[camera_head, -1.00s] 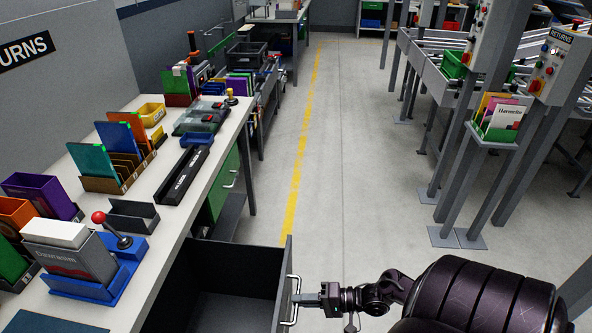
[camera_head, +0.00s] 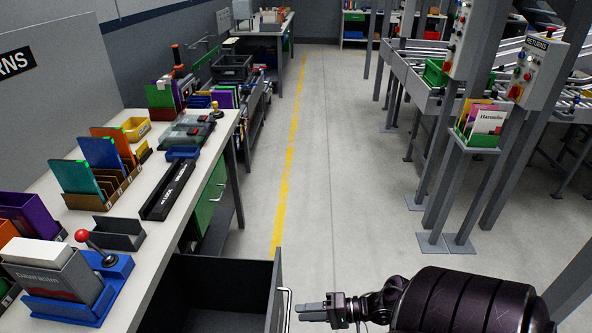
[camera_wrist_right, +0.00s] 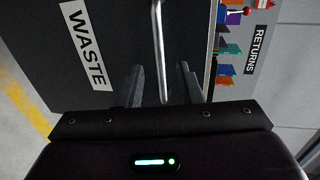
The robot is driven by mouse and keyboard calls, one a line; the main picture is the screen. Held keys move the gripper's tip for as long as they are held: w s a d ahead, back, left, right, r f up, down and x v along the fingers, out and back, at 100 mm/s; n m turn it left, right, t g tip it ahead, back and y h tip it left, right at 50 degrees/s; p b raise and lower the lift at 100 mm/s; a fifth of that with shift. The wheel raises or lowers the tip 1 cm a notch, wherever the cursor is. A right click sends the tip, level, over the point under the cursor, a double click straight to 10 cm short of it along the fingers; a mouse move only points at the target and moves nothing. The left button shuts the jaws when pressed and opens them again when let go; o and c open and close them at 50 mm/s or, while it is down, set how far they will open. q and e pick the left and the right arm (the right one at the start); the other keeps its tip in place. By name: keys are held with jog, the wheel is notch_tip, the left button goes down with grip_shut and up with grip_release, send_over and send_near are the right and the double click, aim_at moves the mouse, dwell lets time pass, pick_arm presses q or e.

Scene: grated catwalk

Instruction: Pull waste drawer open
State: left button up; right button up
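The waste drawer (camera_head: 222,271) is dark grey and stands pulled out from under the white worktop, its empty-looking inside showing at the bottom of the head view. Its front, with a WASTE label (camera_wrist_right: 87,45), fills the left of the right wrist view. The metal bar handle (camera_head: 286,308) is on the drawer's front; it also shows in the wrist view (camera_wrist_right: 158,45). My right gripper (camera_head: 300,311) is just right of the handle, with a small gap. In the wrist view its fingers (camera_wrist_right: 162,76) are apart, either side of the handle's line, holding nothing. My left gripper is out of view.
The worktop (camera_head: 150,240) carries a blue joystick box (camera_head: 105,290), card holders and trays. A green drawer (camera_head: 211,195) is shut farther along. Grey posts (camera_head: 455,190) and conveyors stand at the right. The floor aisle (camera_head: 345,180) between is clear.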

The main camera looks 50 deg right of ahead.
jog(key=shift+v, duration=2)
